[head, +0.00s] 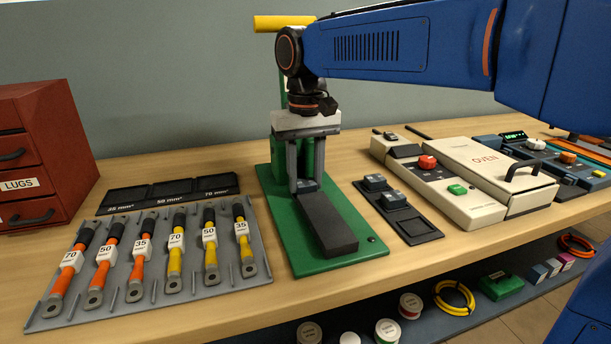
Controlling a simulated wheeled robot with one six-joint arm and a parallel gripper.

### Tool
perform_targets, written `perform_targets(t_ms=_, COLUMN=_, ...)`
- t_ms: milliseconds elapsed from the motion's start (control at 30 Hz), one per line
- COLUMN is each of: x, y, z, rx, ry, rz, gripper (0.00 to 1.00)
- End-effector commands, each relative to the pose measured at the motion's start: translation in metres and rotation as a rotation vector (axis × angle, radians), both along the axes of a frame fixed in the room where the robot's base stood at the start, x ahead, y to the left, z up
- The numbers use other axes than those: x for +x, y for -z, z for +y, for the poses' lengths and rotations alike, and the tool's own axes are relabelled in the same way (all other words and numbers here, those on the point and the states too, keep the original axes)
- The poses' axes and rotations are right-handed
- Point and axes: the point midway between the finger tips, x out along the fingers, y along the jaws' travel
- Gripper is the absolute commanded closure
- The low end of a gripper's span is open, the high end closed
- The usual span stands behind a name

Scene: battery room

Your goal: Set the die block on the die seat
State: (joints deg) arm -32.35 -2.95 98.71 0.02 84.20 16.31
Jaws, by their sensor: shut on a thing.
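My gripper (306,186) points straight down over the green press (279,219). Its two grey fingers are shut on a small blue-grey die block (307,185). The block is low between the fingertips, at the back end of a dark grey bar that lies on the press base. The die seat is not clearly visible; the gripper and block cover that part of the press. I cannot tell whether the block touches the surface under it.
A dark die tray (427,236) right of the press holds two similar blocks and an empty slot. A cable rack (217,284) stands left, a red drawer cabinet (60,140) far left, and a cream oven (493,180) right. The press's yellow-topped lever rises behind my arm.

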Motion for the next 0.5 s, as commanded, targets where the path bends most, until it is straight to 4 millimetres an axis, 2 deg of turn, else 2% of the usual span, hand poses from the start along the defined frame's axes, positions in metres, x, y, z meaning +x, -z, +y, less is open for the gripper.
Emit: perform_targets(t_ms=500, x=-0.0001, y=0.0061, z=0.0, rx=0.0, ry=0.0, rz=0.0, gripper=0.97)
